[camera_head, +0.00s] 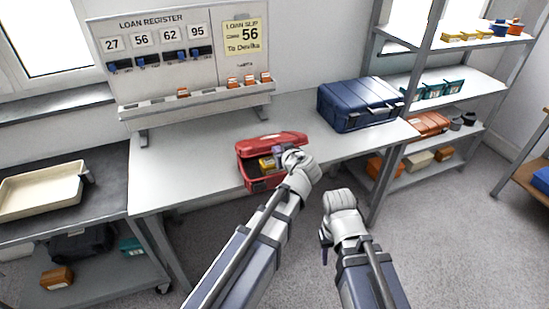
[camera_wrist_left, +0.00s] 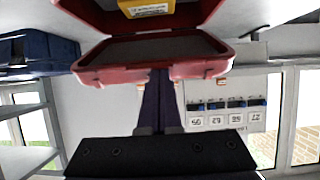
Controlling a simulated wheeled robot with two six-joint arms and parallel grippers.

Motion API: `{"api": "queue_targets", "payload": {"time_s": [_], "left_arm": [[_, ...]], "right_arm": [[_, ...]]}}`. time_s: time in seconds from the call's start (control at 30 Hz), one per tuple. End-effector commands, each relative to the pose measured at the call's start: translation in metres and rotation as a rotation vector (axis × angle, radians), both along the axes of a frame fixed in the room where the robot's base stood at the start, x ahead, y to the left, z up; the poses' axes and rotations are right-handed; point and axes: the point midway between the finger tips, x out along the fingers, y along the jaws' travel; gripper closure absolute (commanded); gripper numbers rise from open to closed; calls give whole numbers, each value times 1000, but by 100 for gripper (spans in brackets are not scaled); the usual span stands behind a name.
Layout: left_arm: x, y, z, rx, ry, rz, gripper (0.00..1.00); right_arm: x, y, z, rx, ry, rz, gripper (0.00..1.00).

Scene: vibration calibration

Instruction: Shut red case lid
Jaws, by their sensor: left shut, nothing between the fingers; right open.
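The red case (camera_head: 262,182) stands on the grey table near its front edge. Its lid (camera_head: 272,142) is raised at the back, and a yellow item (camera_head: 267,163) shows inside. The lid also fills the upper part of the left wrist view (camera_wrist_left: 155,52), with the yellow item (camera_wrist_left: 147,8) above it. My left gripper (camera_head: 279,153) is shut and empty at the lid's right part. In the left wrist view its fingers (camera_wrist_left: 160,80) reach the lid's edge; I cannot tell whether they touch. My right gripper (camera_head: 325,245) is open, in front of the table.
A blue case (camera_head: 358,103) stands at the table's right end, beside a shelf rack (camera_head: 455,80). The loan register board (camera_head: 165,55) stands at the back. A cream tray (camera_head: 40,190) lies on the left bench. The tabletop left of the red case is clear.

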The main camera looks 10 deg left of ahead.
Motion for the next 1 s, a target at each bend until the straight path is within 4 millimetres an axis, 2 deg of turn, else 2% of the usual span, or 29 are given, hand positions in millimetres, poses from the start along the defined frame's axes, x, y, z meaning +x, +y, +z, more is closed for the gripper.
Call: {"api": "queue_targets", "payload": {"time_s": [0.03,0.27,0.53,1.0], "left_arm": [[3,-2,-11,9,-15,-1,100],[-2,-6,-28,57,-87,-3,100],[-11,-13,-59,129,-201,-3,100],[-18,-18,-93,146,-229,-1,100]], "right_arm": [[0,0,-14,0,0,0,50],[0,0,-50,0,0,0,50],[0,0,-108,0,0,1,50],[1,0,-150,0,0,1,50]]}}
